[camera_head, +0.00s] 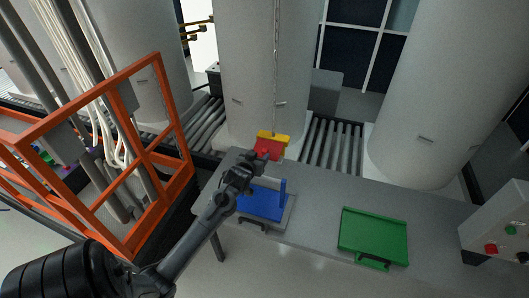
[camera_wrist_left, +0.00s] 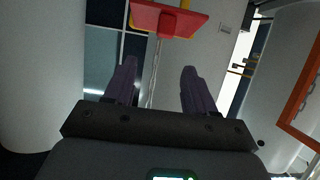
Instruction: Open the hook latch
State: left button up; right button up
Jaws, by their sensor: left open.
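A red plate (camera_head: 270,148) with a yellow part (camera_head: 273,136) along its back edge sits at the lower end of a hanging chain (camera_head: 276,80). I take this to be the hook latch piece, but its details are too small to tell. In the left wrist view the red plate (camera_wrist_left: 168,20) is at the top, beyond my fingertips, with a small red block on its face. My left gripper (camera_head: 260,162) is just in front of the red plate in the head view. In the left wrist view its dark fingers (camera_wrist_left: 159,75) are apart with nothing between them. My right gripper is out of view.
A grey table (camera_head: 315,225) holds a blue tray (camera_head: 262,204) with an upright blue post, and a green tray (camera_head: 372,235). A control box (camera_head: 498,228) with buttons stands at the right. An orange railing (camera_head: 160,100) is at the left; large pale tanks (camera_head: 425,100) stand behind.

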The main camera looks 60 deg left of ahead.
aim_at(265, 149)
pick_arm(q)
jog(key=x, duration=0.7)
jog(key=f+x, duration=0.1)
jog(key=x, duration=0.2)
jog(key=shift+a+f, duration=0.2)
jog(key=shift+a, duration=0.05)
grip_shut()
